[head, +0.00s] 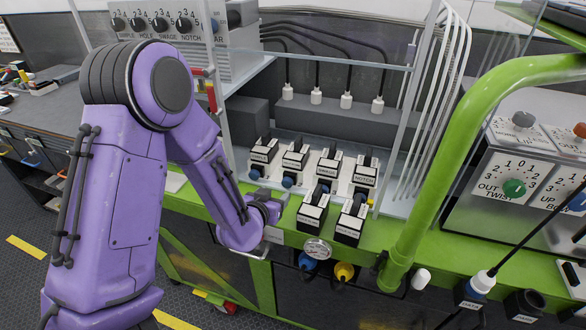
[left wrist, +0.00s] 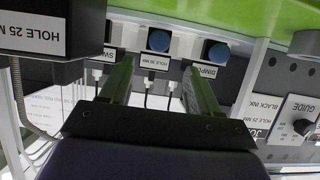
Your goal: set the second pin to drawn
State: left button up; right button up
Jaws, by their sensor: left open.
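A row of black blocks with white labels stands on the green-edged bench in the head view, among them the second block (head: 296,156). Blue round knobs sit at the front of the row, including the second knob (head: 288,181). My left gripper (head: 276,207) is low in front of the left part of this row. In the left wrist view its two fingers (left wrist: 158,66) are apart, with nothing seen between them. Whether the fingers touch anything cannot be told. My right gripper is not in view.
Two black labelled blocks (head: 313,212) stand forward of the row, right of my left gripper. A thick green tube (head: 425,190) rises at right, beside a dial panel (head: 525,170). Clear uprights frame the row.

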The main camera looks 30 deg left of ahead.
aim_at(286, 183)
pick_arm(q)
jog(key=p+x, duration=0.2)
jog(key=x, duration=0.7)
jog(key=shift+w+r+p, duration=0.1)
jog(key=shift+r+p, duration=0.1)
jog(key=shift+p, duration=0.1)
jog(key=shift+w+a+f, duration=0.1)
jog(key=shift+w+f, duration=0.15)
jog(key=shift+w, duration=0.15)
